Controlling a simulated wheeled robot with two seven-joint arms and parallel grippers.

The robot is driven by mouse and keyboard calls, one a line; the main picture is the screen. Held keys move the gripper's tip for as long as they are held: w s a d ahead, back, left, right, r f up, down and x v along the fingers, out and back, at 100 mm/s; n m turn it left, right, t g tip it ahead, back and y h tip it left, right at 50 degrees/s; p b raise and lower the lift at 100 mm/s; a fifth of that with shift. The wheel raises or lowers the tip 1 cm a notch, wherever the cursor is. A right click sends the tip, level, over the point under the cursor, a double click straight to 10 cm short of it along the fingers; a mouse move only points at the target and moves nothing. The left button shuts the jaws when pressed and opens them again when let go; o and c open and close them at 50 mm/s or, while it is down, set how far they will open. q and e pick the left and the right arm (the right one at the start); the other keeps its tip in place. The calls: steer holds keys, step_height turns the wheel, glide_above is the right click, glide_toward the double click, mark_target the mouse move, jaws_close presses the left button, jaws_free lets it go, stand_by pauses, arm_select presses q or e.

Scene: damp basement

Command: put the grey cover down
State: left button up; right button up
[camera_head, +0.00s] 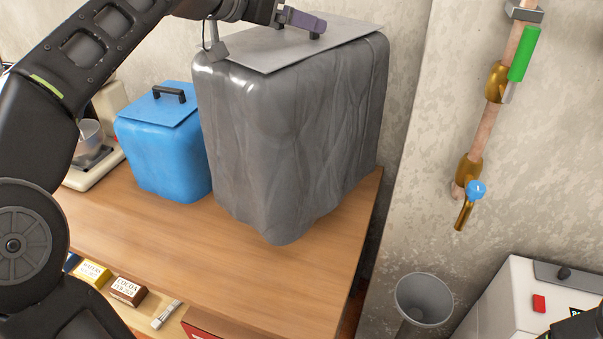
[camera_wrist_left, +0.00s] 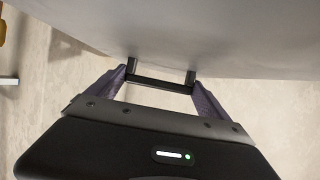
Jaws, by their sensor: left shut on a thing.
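The grey cover (camera_head: 290,130) is a tall box-like drape with a flat grey top plate, upright over the back right of the wooden table (camera_head: 150,225). My left gripper (camera_head: 300,22) is above its top, shut on its handle. In the left wrist view the dark handle bar (camera_wrist_left: 160,84) runs between my purple fingers, with the grey plate beyond it. Whether the cover's lower edge touches the table, and what is under it, I cannot tell. My right gripper is not in view.
A smaller blue cover (camera_head: 165,145) with a black handle stands close to the left. A pale machine with a metal cup (camera_head: 90,140) is farther left. Small boxes (camera_head: 128,290) lie below the front edge. A grey funnel (camera_head: 424,298) and white box (camera_head: 515,300) are right of the table, below a valved pipe.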

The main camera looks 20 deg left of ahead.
arm_select(q)
steer(key=shift+s+r, duration=0.1)
steer(key=shift+s, duration=0.05)
step_height(320, 180, down, 6)
steer(key=b, duration=0.1)
stand_by(0.5)
steer(key=shift+f, duration=0.2)
steer(key=shift+f+b, duration=0.65)
steer(key=shift+f, duration=1.2)
steer(key=shift+f, duration=0.1)
